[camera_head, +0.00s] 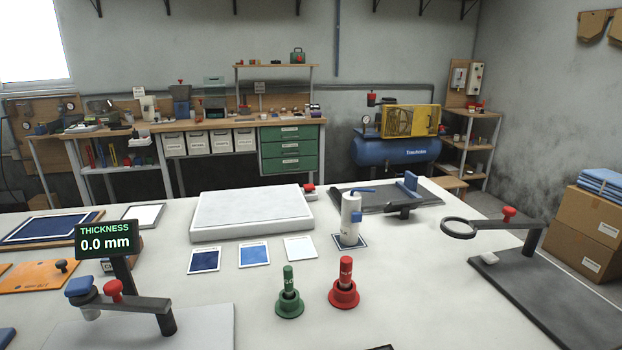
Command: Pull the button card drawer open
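A green cabinet (291,149) with three stacked drawers stands under the right end of the back workbench. Its top drawer (290,131), middle drawer (290,148) and bottom drawer (290,164) all look closed, each with a pale label too small to read. Left of it, a row of white labelled bins or drawers (209,142) hangs under the bench top. I cannot tell which one is the button card drawer. My gripper is not in view; a small dark edge at the bottom of the picture cannot be identified.
A large white table (200,270) fills the foreground between me and the workbench (230,122). It bears a white slab (250,208), a green-knobbed post (289,296), a red one (344,288) and a thickness display (107,240). A blue compressor (395,151) stands right of the cabinet.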

